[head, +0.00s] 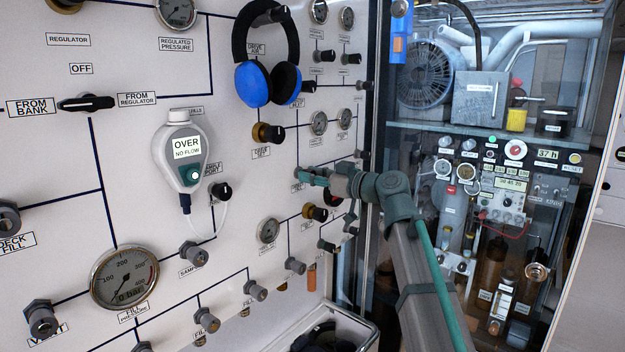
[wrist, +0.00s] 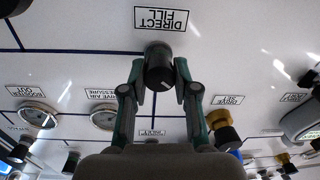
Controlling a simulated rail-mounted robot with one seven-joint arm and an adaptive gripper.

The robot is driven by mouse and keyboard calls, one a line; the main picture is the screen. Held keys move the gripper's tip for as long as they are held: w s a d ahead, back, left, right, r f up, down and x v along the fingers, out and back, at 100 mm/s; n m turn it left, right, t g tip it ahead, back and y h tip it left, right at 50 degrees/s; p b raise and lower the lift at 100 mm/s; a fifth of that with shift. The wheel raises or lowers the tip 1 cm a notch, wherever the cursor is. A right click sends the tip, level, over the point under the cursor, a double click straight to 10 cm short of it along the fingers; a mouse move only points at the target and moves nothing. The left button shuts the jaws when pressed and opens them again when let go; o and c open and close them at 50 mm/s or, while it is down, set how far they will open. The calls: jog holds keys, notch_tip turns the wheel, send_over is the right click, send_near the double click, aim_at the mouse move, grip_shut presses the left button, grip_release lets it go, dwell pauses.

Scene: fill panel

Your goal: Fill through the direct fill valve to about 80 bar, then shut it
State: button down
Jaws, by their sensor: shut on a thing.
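The direct fill valve is a black round knob (wrist: 158,65) beside its DIRECT FILL label (wrist: 161,19), which appears upside down in the wrist view. My gripper (wrist: 159,82) is shut on the knob, one finger on each side. In the head view my gripper (head: 312,177) reaches the panel from the right, and the knob between its fingers cannot be made out. A large round gauge (head: 125,277) with a fill label below it stands at the lower left. Its small readout appears to show 0 bar.
Blue headphones (head: 268,82) hang on the panel above my gripper. Several other knobs and small gauges surround the gripper. A glass-fronted cabinet (head: 440,130) stands to the right of the panel.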

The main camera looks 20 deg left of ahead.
jog(key=c, duration=0.9)
grip_release()
jog(key=shift+o, duration=0.2)
jog(key=shift+d, duration=0.1)
jog(key=v, duration=1.2)
